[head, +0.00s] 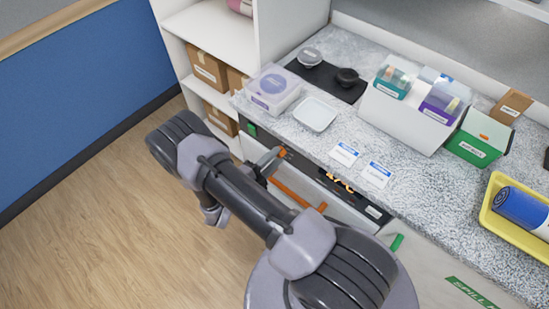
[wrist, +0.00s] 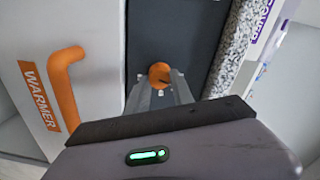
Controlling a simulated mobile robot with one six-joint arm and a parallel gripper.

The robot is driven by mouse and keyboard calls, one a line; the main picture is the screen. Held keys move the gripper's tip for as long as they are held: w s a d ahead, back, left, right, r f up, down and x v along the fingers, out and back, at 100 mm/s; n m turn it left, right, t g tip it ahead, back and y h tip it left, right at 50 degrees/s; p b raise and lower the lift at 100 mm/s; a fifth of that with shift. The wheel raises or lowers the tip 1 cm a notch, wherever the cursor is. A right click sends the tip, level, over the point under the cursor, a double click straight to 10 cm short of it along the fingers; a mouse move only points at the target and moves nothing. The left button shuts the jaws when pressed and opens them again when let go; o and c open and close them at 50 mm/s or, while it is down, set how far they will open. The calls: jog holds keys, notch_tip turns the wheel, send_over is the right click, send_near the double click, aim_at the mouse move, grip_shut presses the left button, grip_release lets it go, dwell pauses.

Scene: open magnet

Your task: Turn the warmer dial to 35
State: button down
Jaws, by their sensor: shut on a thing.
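The warmer dial is a small orange round knob (wrist: 159,72) on a dark panel (wrist: 184,35) in the wrist view. It also shows in the head view (head: 282,152) at the left part of the dark strip under the counter edge. My gripper (wrist: 160,90) reaches the panel with its fingers shut on the dial. The fingers cover the dial's lower part, and I cannot read its setting. The orange warmer handle (wrist: 65,88) stands beside an orange WARMER label (wrist: 39,95) on a pale front, to the left of my fingers.
The speckled counter (head: 330,130) above holds a lilac box (head: 273,88), a white dish (head: 315,114), two white cards and a rack of coloured boxes. A yellow tray (head: 487,215) is at the right. A green handle (head: 397,242) sticks out lower right. The wooden floor at left is clear.

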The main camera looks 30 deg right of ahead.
jog(key=shift+n, duration=1.4)
jog(key=c, duration=1.1)
grip_release()
jog(key=p+v, duration=0.2)
jog(key=v, duration=1.5)
jog(key=shift+a, duration=0.25)
